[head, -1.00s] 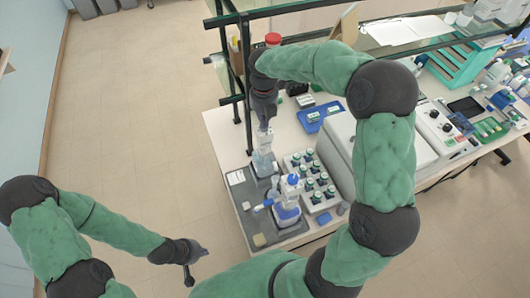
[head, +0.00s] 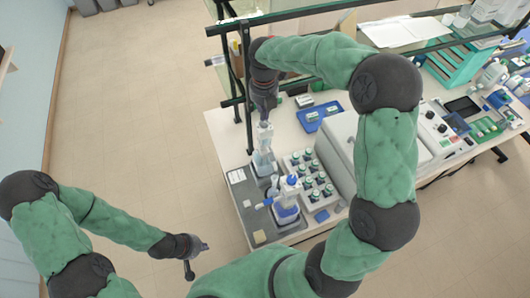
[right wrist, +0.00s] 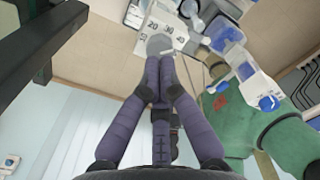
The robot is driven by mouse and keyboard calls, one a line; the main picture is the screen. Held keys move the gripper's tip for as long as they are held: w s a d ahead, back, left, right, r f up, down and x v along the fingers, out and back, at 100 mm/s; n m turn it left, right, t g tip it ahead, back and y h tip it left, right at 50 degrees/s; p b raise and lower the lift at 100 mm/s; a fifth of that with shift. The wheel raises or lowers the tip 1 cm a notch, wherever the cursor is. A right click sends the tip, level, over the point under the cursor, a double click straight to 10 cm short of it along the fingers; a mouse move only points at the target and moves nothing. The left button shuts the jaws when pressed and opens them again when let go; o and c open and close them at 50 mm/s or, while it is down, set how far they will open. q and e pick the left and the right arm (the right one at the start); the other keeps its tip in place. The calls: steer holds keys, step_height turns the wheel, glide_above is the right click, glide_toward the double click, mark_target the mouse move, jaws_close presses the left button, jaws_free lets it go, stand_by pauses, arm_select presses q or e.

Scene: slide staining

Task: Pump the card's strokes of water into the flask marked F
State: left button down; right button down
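On the grey mat (head: 262,226) stand two pump bottles. The rear one (head: 263,165) is pale and clear, directly below my right gripper (head: 265,116). The front one (head: 287,210) has a blue cap and a spout to the left. In the right wrist view, my right gripper (right wrist: 159,72) has its fingers drawn together on a round grey top piece (right wrist: 158,44); white parts with scale numbers (right wrist: 165,32) lie behind it. I cannot make out a letter F or tell which vessel is the flask. My left gripper (head: 190,268) is empty, away from the bench, over the floor.
A white rack (head: 310,172) with several dark-capped vials stands right of the bottles. A white label card (head: 236,176) lies on the mat's left. A blue tray (head: 318,116) and a large grey instrument (head: 336,135) are behind. A dark shelf post (head: 247,100) stands close to my right gripper.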

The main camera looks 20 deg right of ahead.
mark_target(264, 122)
steer(key=shift+f, duration=0.2)
stand_by(0.5)
steer(key=shift+f+b, duration=1.5)
steer(key=shift+f, duration=1.1)
steer(key=shift+s, duration=0.1)
steer(key=shift+r+p, duration=0.15)
steer(key=shift+p, duration=0.2)
steer(key=shift+r+p, duration=1.85)
steer(key=shift+r, duration=0.75)
steer(key=shift+r, duration=0.1)
